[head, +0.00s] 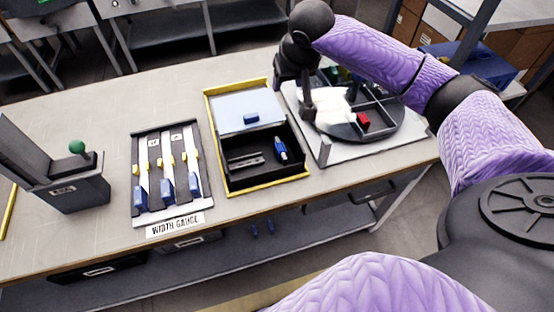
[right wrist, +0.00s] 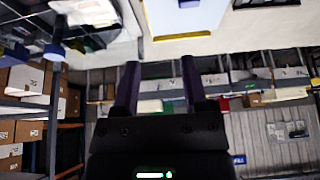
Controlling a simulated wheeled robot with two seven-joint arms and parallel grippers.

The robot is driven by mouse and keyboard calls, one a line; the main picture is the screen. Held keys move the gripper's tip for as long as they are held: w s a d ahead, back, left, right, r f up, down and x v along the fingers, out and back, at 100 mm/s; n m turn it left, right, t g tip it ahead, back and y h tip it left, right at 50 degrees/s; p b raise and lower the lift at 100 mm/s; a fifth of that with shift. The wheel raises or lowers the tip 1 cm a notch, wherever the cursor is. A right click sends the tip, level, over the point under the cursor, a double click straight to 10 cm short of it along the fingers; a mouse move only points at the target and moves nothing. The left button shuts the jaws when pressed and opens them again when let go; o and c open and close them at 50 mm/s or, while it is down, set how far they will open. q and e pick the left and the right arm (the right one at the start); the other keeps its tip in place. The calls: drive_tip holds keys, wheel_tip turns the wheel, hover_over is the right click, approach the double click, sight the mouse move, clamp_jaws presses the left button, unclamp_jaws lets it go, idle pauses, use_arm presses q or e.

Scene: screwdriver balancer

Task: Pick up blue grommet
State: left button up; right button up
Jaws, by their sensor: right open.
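A small blue piece (head: 251,118), which may be the blue grommet, lies on the light blue pad (head: 236,97) of the yellow-edged tray (head: 214,130). In the right wrist view a blue piece (right wrist: 189,3) shows at the top edge on that pad. Whether it is a grommet is too small to tell. My right gripper (right wrist: 160,75) is open with nothing between its fingers. In the head view my right arm reaches over the round divided tray, and its dark hand end is near that tray's left side. My left gripper is not in view.
A blue and dark tool (head: 281,150) lies in the tray's black compartment. The round tray (head: 395,125) holds a red block (head: 362,121) and a white item (head: 328,108). The width gauge (head: 150,178) and a green-knobbed box (head: 82,190) stand left. Bare table separates them.

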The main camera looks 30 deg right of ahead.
drive_tip(key=b, duration=1.3)
approach(281, 148)
drive_tip(key=shift+w+f+g, duration=0.2)
drive_tip(key=shift+w+g, duration=0.2)
drive_tip(key=shift+w, duration=0.05)
drive_tip(key=shift+f, duration=0.3)
drive_tip(key=shift+w+f, duration=0.15)
drive_tip(key=shift+f, duration=0.15)
drive_tip(key=b+x, duration=0.5)
drive_tip(key=x, duration=0.3)
drive_tip(key=shift+w+d+f, duration=0.1)
drive_tip(key=shift+w+f, duration=0.05)
drive_tip(key=shift+f, duration=0.05)
drive_tip(key=shift+w+f, duration=0.15)
clamp_jaws()
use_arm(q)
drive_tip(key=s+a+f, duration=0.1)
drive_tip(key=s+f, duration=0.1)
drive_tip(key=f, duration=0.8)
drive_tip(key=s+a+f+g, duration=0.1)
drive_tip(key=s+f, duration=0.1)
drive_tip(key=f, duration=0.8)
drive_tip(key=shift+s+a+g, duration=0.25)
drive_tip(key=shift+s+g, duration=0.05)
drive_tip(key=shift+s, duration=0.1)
